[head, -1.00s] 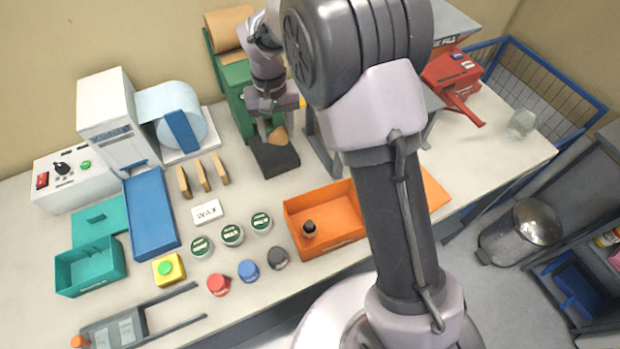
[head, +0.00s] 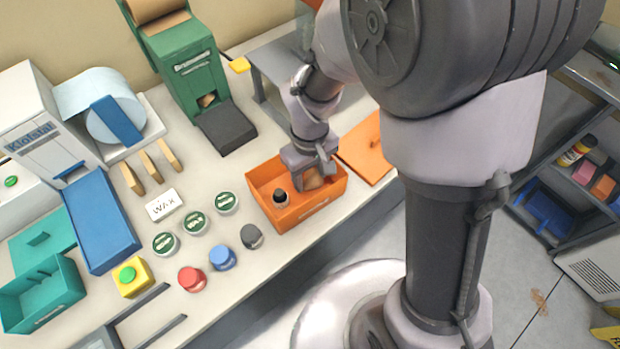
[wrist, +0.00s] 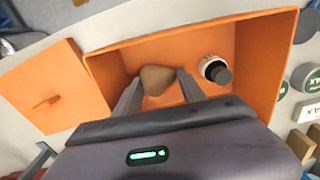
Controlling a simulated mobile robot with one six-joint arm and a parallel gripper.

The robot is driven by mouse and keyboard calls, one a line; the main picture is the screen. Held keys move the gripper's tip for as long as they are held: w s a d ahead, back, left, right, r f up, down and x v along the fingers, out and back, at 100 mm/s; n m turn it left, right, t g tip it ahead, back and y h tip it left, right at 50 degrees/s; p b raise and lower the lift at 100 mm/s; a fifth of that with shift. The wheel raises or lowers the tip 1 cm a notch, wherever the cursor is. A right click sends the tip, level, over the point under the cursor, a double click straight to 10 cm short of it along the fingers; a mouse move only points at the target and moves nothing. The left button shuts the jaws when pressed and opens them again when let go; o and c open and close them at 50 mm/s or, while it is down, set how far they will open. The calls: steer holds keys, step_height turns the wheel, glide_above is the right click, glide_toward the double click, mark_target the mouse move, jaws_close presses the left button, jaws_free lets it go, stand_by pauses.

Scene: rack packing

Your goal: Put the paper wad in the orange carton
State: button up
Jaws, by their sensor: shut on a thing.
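The orange carton (head: 272,182) stands open near the front edge of the bench, with a dark-capped bottle (head: 281,199) inside at its left. My gripper (head: 318,176) is over the right part of the carton, shut on the brown paper wad (head: 312,180). In the wrist view the wad (wrist: 157,79) is between my two fingertips, within the outline of the carton (wrist: 190,40), and the bottle (wrist: 215,69) is to its right. I cannot tell whether the wad touches the carton floor.
The orange lid (head: 365,150) lies flat right of the carton. The green paper dispenser (head: 185,70) with its dark tray (head: 226,127) stands behind. Wax tins (head: 196,222) and a dark-lidded jar (head: 251,236) are close on the left.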

steer(key=shift+f, duration=0.1)
steer(key=o, duration=1)
steer(key=shift+f, duration=0.15)
step_height(320, 180, up, 12)
steer(key=p, duration=0.5)
step_height(320, 180, up, 11)
steer(key=m+t+y, duration=0.2)
steer(key=m+t, duration=0.1)
steer(key=m, duration=0.3)
glide_above(310, 174)
steer(key=s+d, duration=0.5)
steer(key=s, duration=0.1)
steer(key=s+r+m+t, duration=0.1)
steer(key=s+d+r+m+t, duration=0.1)
steer(key=s+m, duration=0.1)
steer(key=s+r+m, duration=0.1)
steer(key=s+r, duration=0.1)
steer(key=shift+s+d+t, duration=0.25)
steer(key=shift+d+t, duration=0.1)
steer(key=shift+t, duration=0.05)
